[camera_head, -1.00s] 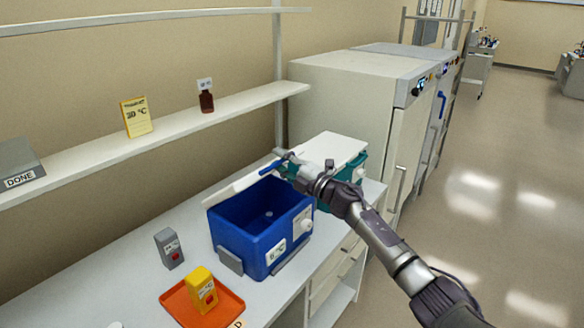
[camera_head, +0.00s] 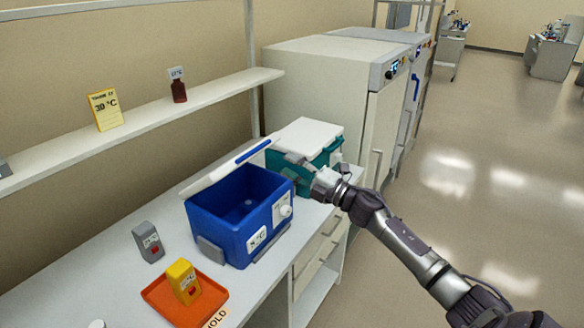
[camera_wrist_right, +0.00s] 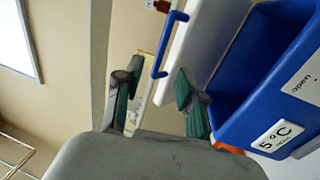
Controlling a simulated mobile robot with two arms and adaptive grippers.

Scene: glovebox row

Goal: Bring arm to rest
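My right gripper (camera_head: 294,160) is at the right of the blue cool box (camera_head: 222,222), in front of the teal box (camera_head: 292,178). In the right wrist view its two fingers (camera_wrist_right: 153,82) are apart with nothing between them. The blue box is open and looks empty but for a small spot on its floor. Its white lid (camera_head: 215,174) is raised at the back, and the lid's blue handle (camera_wrist_right: 168,45) lies just beyond my fingertips, apart from them. My left gripper is not in view.
The shelf (camera_head: 150,117) carries a yellow 20 °C sign (camera_head: 105,109) and a brown bottle (camera_head: 179,91).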

